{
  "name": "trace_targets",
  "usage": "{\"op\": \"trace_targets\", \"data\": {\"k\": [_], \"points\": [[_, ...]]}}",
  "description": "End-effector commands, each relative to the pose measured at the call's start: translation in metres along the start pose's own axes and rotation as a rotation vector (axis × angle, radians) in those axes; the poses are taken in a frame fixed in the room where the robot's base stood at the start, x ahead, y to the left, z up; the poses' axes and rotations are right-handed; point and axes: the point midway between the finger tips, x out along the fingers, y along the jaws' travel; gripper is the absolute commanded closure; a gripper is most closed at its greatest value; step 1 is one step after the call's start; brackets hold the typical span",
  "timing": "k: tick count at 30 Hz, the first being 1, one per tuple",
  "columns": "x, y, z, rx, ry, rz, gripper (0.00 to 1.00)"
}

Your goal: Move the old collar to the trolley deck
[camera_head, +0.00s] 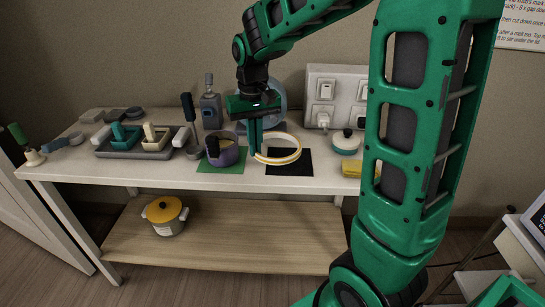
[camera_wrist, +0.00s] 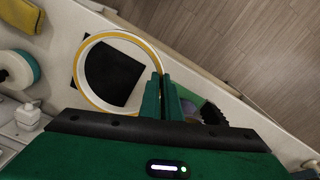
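The collar, a white ring with a yellow edge (camera_head: 280,163), is over the black mat (camera_head: 302,163) on the bench, apparently a little above it. My gripper (camera_head: 256,154) points down at the ring's left side. In the wrist view, my gripper's two fingers (camera_wrist: 162,98) are close together on either side of the ring's wall (camera_wrist: 81,68), shut on it. The trolley deck cannot be told surely; a white-topped unit with a screen (camera_head: 524,236) shows partly at the right edge.
Left of the ring, a purple pot (camera_head: 226,154) stands on a green mat (camera_head: 215,168). A teal-and-white pot (camera_head: 346,143) and yellow sponge (camera_head: 352,168) are to the right. A grey tray (camera_head: 130,152) holds tools. The lower shelf holds a yellow-lidded pot (camera_head: 165,216).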

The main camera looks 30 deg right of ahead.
Motion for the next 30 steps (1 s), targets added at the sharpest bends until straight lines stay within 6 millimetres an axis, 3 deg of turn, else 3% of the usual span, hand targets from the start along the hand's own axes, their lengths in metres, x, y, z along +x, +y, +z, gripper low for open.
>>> {"op": "trace_targets", "data": {"k": [6,12,19,26,30], "points": [[0.027,0.035,-0.025,0.001,-0.002,0.001,1.00],[0.044,0.058,-0.042,0.000,-0.001,0.001,1.00],[0.053,0.064,-0.046,-0.003,-0.001,0.000,1.00],[0.083,0.063,-0.045,-0.003,-0.002,0.000,1.00],[0.088,0.063,-0.046,-0.003,0.002,0.000,1.00]]}}
